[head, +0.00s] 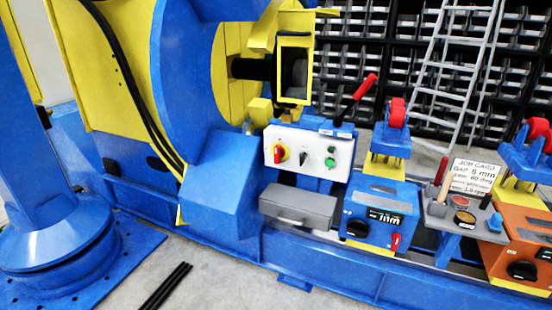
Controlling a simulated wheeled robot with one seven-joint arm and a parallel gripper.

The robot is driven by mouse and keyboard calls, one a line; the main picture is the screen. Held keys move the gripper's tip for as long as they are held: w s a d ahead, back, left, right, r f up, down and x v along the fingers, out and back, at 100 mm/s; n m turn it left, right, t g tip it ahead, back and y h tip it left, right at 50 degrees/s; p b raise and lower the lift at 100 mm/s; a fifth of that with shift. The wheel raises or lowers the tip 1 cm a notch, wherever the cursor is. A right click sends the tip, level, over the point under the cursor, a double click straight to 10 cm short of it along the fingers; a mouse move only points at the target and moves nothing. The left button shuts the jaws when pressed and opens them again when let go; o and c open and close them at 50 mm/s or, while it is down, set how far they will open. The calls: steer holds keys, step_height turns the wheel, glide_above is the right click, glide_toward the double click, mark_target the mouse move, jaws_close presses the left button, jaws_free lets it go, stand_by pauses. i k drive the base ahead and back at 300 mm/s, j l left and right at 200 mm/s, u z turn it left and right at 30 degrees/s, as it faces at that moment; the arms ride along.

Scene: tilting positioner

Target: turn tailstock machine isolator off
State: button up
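A white control panel (307,153) is fixed to the blue machine frame near the middle of the head view. On its left side is a red rotary isolator knob (279,155) on a yellow backing. The knob's handle looks roughly upright, but it is too small to read its position with certainty. To its right are a small black selector switch (303,158) and green buttons (330,157). My gripper is not in view. Nothing covers the isolator.
A lever with a red grip (365,86) rises above the panel's right end. A grey drawer box (298,207) sits below it. A blue unit (378,213) with a black knob and an orange unit (519,245) stand right. Bare floor (215,280) lies in front.

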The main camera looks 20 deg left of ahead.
mark_target(278, 153)
steer(key=i+j+u, duration=0.4)
steer(key=i, duration=0.25)
steer(key=i+j+u, duration=0.35)
steer(key=i, duration=0.35)
steer(key=i+u, duration=0.4)
steer(key=i, duration=0.3)
